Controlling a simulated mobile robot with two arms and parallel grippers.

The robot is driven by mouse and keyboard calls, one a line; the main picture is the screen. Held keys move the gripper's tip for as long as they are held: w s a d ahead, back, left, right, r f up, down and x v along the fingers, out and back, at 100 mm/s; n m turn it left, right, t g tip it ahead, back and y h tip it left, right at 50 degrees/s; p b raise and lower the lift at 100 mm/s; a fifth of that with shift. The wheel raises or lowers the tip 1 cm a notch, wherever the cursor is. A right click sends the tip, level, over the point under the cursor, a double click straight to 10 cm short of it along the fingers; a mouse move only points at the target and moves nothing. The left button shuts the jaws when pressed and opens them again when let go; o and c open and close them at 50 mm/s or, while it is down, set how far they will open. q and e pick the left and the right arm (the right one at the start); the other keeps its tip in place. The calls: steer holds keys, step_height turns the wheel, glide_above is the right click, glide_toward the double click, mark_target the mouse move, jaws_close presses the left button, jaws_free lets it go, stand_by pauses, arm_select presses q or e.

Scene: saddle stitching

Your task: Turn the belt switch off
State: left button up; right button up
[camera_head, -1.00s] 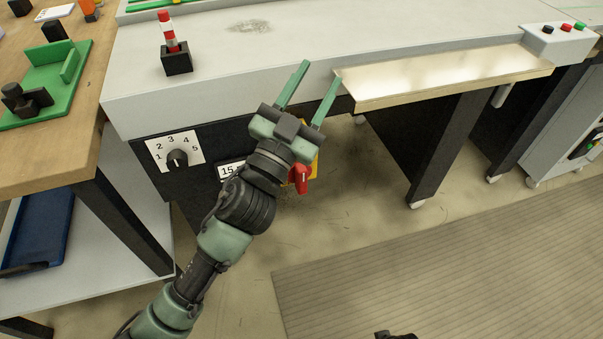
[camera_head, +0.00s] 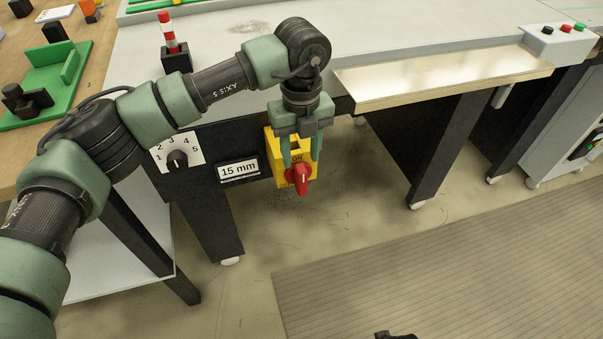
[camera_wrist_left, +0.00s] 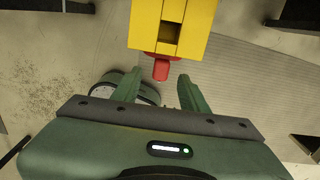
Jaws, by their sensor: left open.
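The belt switch is a yellow box (camera_head: 275,160) with a red rotary knob (camera_head: 300,178) on the front of the dark machine panel, under the white top. The word ON shows above the knob. My left gripper (camera_head: 302,158) points down in front of the box, its fingers apart just above the knob and partly covering the box. In the left wrist view the yellow box (camera_wrist_left: 172,22) is at the top, and the red knob (camera_wrist_left: 160,69) lies just beyond the gap between the open fingers (camera_wrist_left: 159,88). Nothing is held. My right gripper does not show clearly.
A numbered dial (camera_head: 177,158) and a "15 mm" label (camera_head: 238,171) sit left of the switch. A metal tray (camera_head: 440,80) juts out at upper right. A red-and-white lamp post (camera_head: 169,38) stands on the machine top. The floor below is clear.

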mark_target(301, 169)
arm_select(q)
step_height(301, 169, down, 7)
steer(key=shift+d, duration=0.1)
stand_by(0.3)
jaws_close()
